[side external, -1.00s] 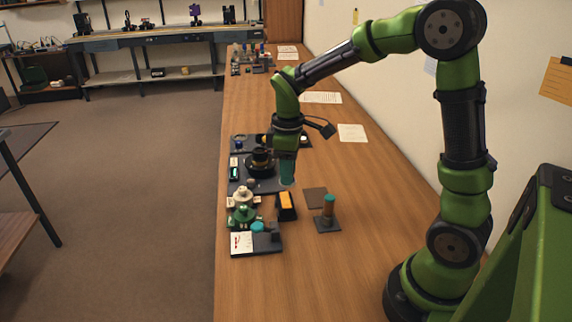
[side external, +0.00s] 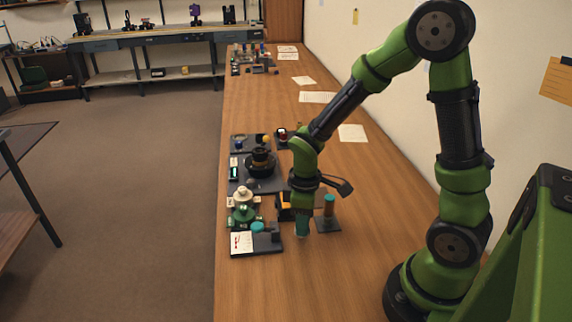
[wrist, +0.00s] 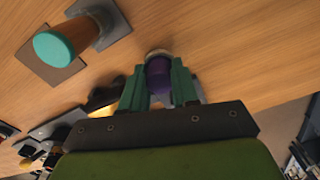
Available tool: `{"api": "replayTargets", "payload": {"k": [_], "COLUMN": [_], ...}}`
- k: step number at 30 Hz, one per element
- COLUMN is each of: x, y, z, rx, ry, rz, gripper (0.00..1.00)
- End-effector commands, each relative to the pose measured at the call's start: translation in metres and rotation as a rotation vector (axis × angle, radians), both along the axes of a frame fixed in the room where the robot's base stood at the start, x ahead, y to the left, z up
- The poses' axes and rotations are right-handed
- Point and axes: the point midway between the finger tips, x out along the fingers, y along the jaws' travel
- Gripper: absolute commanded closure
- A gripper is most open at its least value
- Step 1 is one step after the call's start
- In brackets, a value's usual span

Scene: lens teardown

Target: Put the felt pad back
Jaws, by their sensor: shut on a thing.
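My gripper (wrist: 161,90) has teal fingers and is shut on a purple rounded piece (wrist: 158,77) with a pale rim at its far end. I cannot tell whether this piece is or carries the felt pad. In the side view my gripper (side external: 302,226) points down, low over the wood, in front of the orange-topped block (side external: 284,205) and left of the teal-capped post; the held piece cannot be made out there.
Left are a dark tray with a white card (side external: 242,242), a green stand (side external: 243,215) and a black lens-like ring (side external: 261,165). The wooden bench (side external: 330,275) is clear in front and right.

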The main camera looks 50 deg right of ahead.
Motion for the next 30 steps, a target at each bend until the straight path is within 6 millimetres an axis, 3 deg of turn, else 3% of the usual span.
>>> {"api": "replayTargets", "payload": {"k": [5,17,18,21,22,30], "x": [0.000,0.000,0.000,0.000,0.000,0.000], "y": [0.000,0.000,0.000,0.000,0.000,0.000], "z": [-0.022,-0.027,-0.026,-0.026,-0.026,-0.026], "rx": [0.001,0.000,0.000,0.000,0.000,0.000], "ry": [0.003,0.001,0.000,0.000,0.000,0.000], "rz": [-0.001,0.000,0.000,0.000,0.000,0.000], "gripper": [0.99,0.99,0.64,0.49,0.45,0.45]}}
